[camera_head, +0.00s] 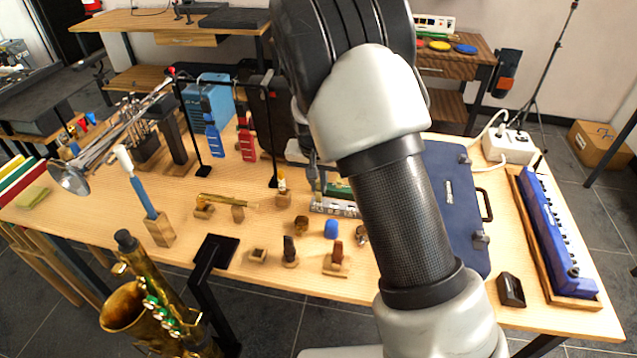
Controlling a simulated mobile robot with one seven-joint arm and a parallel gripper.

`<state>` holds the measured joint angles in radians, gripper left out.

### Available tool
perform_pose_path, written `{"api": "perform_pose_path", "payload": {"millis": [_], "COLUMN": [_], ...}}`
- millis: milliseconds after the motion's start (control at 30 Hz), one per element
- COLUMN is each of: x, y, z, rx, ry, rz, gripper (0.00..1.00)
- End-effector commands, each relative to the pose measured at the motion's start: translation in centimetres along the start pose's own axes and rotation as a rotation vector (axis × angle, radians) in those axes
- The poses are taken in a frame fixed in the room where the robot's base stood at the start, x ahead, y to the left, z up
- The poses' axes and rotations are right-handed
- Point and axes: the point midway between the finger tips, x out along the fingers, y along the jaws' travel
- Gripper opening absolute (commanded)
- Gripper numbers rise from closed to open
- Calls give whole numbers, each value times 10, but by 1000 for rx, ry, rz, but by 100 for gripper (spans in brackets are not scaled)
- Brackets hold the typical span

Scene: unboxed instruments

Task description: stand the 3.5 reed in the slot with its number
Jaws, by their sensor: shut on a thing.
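My gripper (314,178) shows only in part, at the left edge of my arm, over the middle of the wooden table (110,208). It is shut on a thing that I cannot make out. Below it lies a silver piece with a row of dark openings (335,208), with a green part (339,189) behind it; my arm hides their right side. I cannot make out the 3.5 reed, any slot or any number from here.
Small wooden stands (336,265) and a blue cup-like piece (331,229) sit near the front edge. A trumpet (112,140) and a saxophone (150,305) are at left. A dark blue case (455,200) and a blue keyboard-like instrument (552,235) are at right. Bare wood shows at left.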

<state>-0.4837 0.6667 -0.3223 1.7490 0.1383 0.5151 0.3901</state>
Motion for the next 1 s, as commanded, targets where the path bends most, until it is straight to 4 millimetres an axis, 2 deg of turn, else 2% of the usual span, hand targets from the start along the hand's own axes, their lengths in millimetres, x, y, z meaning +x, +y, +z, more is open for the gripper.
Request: {"api": "perform_pose_path", "payload": {"millis": [1000], "x": [13], "y": [0], "z": [4], "rx": [0], "ry": [0], "rz": [0], "gripper": [0]}}
